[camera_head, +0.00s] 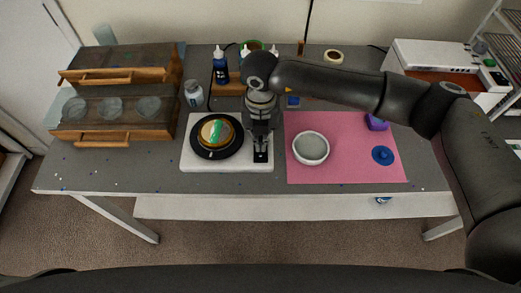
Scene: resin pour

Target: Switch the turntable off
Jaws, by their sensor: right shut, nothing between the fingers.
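The turntable (190,160) is a white square base with a round black platter (236,148) at the middle of the table. A gold-brown round piece with a green and white streak (216,132) lies on the platter. My right gripper (261,157) points down over the right side of the white base, right of the platter. It is shut and empty. It hides that part of the base, and I cannot make out a switch or tell whether the fingertips touch the base. My left gripper is not in view.
A pink mat (345,173) with a white bowl (310,148) and a blue round item (382,155) lies to the right. A wooden rack (165,115) with clear cups stands left. Bottles, including a blue one (220,67), stand behind the turntable. The table's front strip is mostly clear.

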